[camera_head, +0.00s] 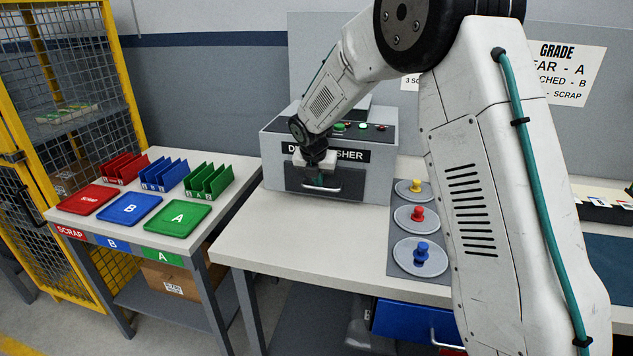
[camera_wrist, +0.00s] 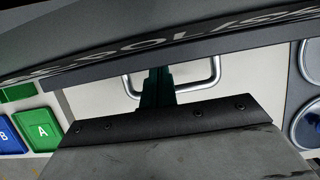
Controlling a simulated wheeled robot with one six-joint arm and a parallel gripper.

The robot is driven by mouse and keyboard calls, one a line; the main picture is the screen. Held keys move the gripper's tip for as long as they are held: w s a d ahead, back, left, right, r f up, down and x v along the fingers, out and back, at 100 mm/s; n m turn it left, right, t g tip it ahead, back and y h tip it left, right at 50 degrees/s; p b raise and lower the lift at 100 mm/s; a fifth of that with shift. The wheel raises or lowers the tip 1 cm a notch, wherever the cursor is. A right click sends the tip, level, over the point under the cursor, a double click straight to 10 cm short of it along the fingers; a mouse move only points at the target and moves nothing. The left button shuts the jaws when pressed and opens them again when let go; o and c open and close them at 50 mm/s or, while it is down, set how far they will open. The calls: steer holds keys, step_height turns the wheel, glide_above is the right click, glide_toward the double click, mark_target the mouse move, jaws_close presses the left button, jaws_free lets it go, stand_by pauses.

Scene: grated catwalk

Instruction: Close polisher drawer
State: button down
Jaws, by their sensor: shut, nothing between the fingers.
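The polisher (camera_head: 380,170) is a grey box with a dark sloped top and a label on its front, partly hidden by my arm. Its drawer (camera_head: 350,181) is a dark front panel below the label, with a pale bar handle (camera_head: 335,189). I cannot tell how far the drawer stands out. My gripper (camera_head: 320,180) is shut and empty, in front of the drawer at the handle. In the wrist view, the shut fingers (camera_wrist: 156,88) lie across the handle (camera_wrist: 212,76); contact is unclear. The polisher's lettering (camera_wrist: 190,35) runs along the top there.
Right of the polisher, a grey mat (camera_head: 398,262) holds round discs with yellow, red and blue knobs. A side table at left carries red, blue (camera_head: 130,209) and green (camera_head: 178,218) trays and racks. A blue drawer (camera_head: 405,322) sits below the bench. The bench front (camera_head: 300,235) is clear.

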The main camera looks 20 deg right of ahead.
steer(key=shift+w+d+r, duration=0.15)
steer(key=shift+w+r, duration=0.05)
steer(key=shift+r, duration=0.2)
steer(key=v, duration=0.8)
steer(key=s+d+r+m+g, duration=0.1)
steer(key=s+r+m, duration=0.1)
steer(key=s+m, duration=0.8)
steer(key=s+d+r+m+y, duration=0.1)
steer(key=s+m, duration=0.9)
steer(key=s, duration=1.1)
steer(key=s+d+r+m+g+y, duration=0.1)
steer(key=s+r+m, duration=0.3)
steer(key=s+m, duration=0.5)
steer(key=s, duration=0.6)
steer(key=shift+s+d+m+g, duration=0.3)
steer(key=shift+s+d+m, duration=0.05)
steer(key=shift+s+m, duration=0.05)
